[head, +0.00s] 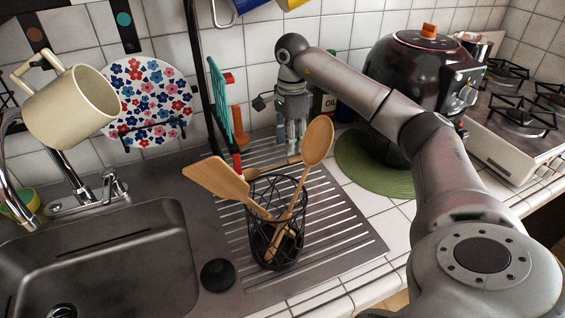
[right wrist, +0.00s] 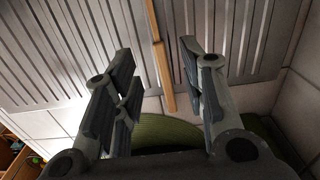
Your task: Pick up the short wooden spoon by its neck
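A wooden handle (head: 277,167) lies behind the black wire basket (head: 277,190). A spoon (head: 318,140) and a slotted-looking flat spatula (head: 216,178) lean in the basket. My right gripper (head: 292,148) points down behind the basket, close to the handle's right end. In the right wrist view my right gripper (right wrist: 158,55) has its fingers apart, with the wooden handle (right wrist: 161,60) showing between them; I cannot tell the height gap. My left gripper is out of view.
The ribbed drainboard (head: 345,225) adjoins the sink (head: 120,260) on the left. A green round mat (head: 375,170) bears a dark cooker (head: 415,65) at right. An oil container (head: 325,100) and a tiled wall stand behind the gripper.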

